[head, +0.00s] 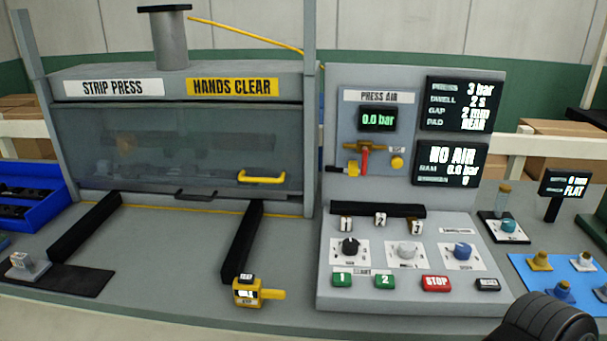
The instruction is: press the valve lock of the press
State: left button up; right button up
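The strip press (180,140) stands at the left with its clear guard down and a yellow handle (262,177) on it. To its right is the press air panel (350,110), whose gauge (377,119) reads 0.0 bar. Below the gauge is a brass valve with a red lever (365,160) pointing down. A yellow knob (397,163) sits right of the lever under a small tag, and a black and yellow piece (346,169) sits left of it. I cannot tell for certain which is the valve lock. Neither gripper shows; only a dark part of my arm is at the lower right.
A screen (452,162) reads NO AIR. The control console (400,230) has knobs, green buttons and a red STOP button (436,283). A yellow tool (258,292) lies at the front edge. A blue bin (40,190) is left; a blue mat (535,268) with small parts is right.

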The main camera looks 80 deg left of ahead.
aim_at(353, 169)
jog(key=u, duration=2.5)
